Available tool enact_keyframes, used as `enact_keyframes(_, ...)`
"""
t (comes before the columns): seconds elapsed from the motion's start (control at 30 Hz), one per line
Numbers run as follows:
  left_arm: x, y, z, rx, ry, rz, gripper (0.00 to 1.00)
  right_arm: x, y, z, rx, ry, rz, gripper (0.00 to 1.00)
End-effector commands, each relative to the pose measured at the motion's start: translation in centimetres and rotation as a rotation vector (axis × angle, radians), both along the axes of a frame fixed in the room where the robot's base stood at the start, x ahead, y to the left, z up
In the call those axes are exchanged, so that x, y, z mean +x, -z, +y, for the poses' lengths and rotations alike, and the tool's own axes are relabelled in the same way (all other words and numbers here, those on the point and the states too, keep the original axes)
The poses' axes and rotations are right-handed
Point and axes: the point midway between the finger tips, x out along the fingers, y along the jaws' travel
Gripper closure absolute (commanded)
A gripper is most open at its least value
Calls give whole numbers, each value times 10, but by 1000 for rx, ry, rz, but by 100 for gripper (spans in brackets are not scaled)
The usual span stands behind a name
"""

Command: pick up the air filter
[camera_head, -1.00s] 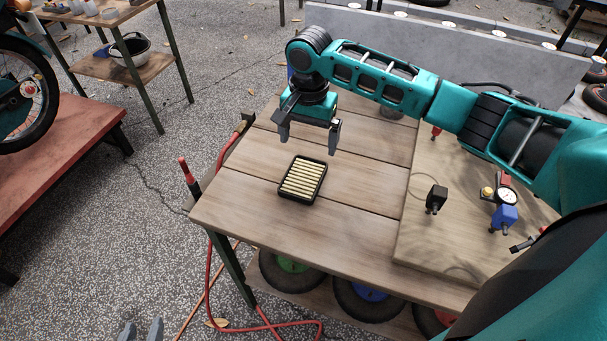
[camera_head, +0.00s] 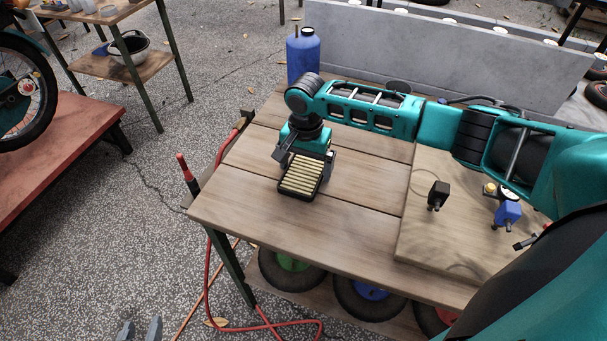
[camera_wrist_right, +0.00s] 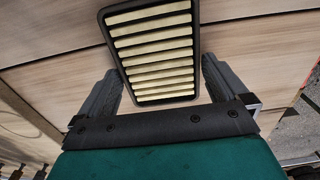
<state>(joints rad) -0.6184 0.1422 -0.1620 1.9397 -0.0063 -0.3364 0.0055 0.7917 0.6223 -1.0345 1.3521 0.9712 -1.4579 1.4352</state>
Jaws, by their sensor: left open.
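The air filter (camera_head: 300,179) is a black rectangular frame with pale cream pleats, lying flat on the wooden cart top. My right gripper (camera_head: 305,168) is low over the far end of the filter, pointing down. In the right wrist view, its fingers stand open on either side of the air filter (camera_wrist_right: 155,62), with a narrow gap at the left finger; contact at the right finger is unclear. My left gripper (camera_head: 140,331) shows only its grey fingertips, apart, at the bottom left edge, away from the cart.
A board (camera_head: 440,245) with a black fitting (camera_head: 438,194) and a blue regulator (camera_head: 507,213) lies on the cart's right side. A blue bottle (camera_head: 303,55) stands behind my right wrist. A red hose (camera_head: 208,270) hangs at the cart's left. The cart top in front of the filter is clear.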

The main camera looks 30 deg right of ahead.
Motion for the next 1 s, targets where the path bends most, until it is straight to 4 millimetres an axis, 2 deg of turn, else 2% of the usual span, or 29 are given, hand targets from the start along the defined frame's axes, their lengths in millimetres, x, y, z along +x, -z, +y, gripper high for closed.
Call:
enact_keyframes(0.07, 0, 0, 0, 0, 0, -1, 57, 0, 0, 0, 0, 0, 0, 7)
enact_keyframes(0.5, -2, 1, 0, 0, 1, 3, 57, 0, 0, 0, 1, 0, 1, 48)
enact_keyframes(0.83, -4, 1, 0, 0, 1, 8, 57, 1, -5, 0, 1, 0, -1, 48)
enact_keyframes(1.0, -4, -3, 0, 0, 1, 8, 57, 1, -24, 0, 2, 1, -4, 48)
